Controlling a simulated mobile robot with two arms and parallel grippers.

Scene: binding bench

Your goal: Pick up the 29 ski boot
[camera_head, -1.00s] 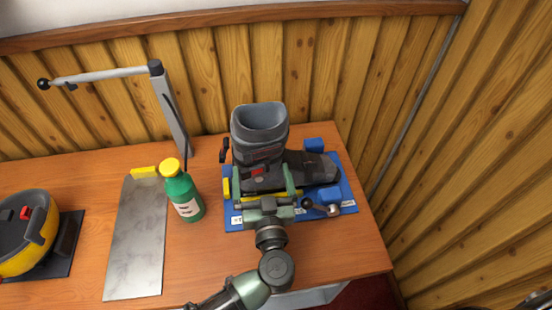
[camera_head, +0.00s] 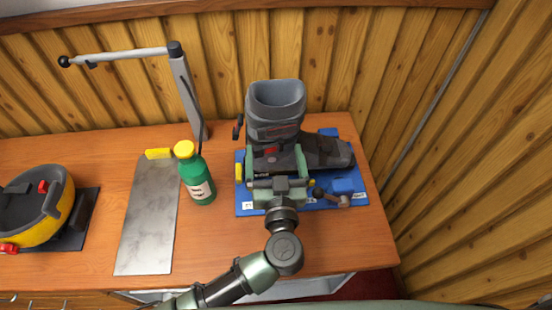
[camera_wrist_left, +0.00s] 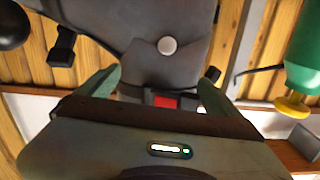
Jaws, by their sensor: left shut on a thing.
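A dark grey ski boot (camera_head: 276,108) with a red buckle stands upright over a blue base plate (camera_head: 296,205), its toe pointing right. No size number is readable on it. My left gripper (camera_head: 276,163) is shut on the front side of the boot, one green finger on each side of the buckle area. The left wrist view shows the boot (camera_wrist_left: 170,62) filling the space beyond the fingers, with a red part between them. The boot's underside is hidden, so I cannot tell whether it touches the plate. My right gripper is not in view.
A green bottle (camera_head: 199,184) with a yellow cap stands left of the boot. A post with a lever (camera_head: 188,95) stands behind.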

